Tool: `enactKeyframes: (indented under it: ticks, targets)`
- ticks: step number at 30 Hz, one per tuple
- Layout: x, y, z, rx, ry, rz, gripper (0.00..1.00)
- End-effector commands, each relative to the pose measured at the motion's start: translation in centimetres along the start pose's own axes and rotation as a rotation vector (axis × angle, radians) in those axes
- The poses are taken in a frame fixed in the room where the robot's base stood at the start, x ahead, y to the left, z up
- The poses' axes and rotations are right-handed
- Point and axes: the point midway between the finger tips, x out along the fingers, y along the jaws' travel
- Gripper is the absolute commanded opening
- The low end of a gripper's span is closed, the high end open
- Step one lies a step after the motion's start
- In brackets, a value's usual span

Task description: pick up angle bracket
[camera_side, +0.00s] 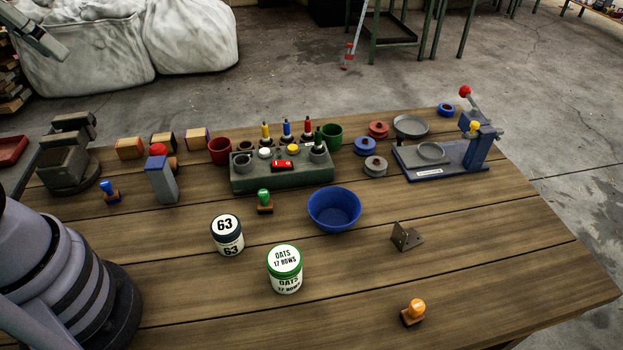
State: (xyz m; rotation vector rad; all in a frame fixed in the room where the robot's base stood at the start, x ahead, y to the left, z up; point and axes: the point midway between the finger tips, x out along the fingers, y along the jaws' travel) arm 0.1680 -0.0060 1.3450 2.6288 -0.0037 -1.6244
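The angle bracket (406,237) is a small dark grey metal L-shaped piece with holes. It sits on the wooden table at the right of the middle, with one leg flat and one standing up. Nothing touches it. Part of my gripper (42,38) shows at the top left corner, cut off by the picture edge, high up and far from the bracket. Whether its fingers are open or shut cannot be told.
A blue bowl (334,208) stands left of the bracket, an orange-knobbed stamp (414,312) in front. A blue press (450,155) stands behind it. Two labelled jars, OATS (285,268) and 63 (227,234), are further left. The table right of the bracket is clear.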

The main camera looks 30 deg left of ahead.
Motion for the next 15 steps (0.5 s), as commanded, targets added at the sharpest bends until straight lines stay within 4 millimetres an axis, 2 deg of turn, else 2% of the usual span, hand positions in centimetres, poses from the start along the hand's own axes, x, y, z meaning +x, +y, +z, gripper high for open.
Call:
enactKeyframes:
  ticks: [5,8,11,15]
  targets:
    - [0.7,3.0,-7.2,-0.147,-0.119,0.096,0.33]
    - [2.2,5.4,-11.8,-0.249,-0.204,0.155,0.33]
    - [4.6,8.0,-15.9,-0.347,-0.297,0.208,0.33]
    - [9.2,12.0,-20.8,-0.478,-0.435,0.271,0.33]
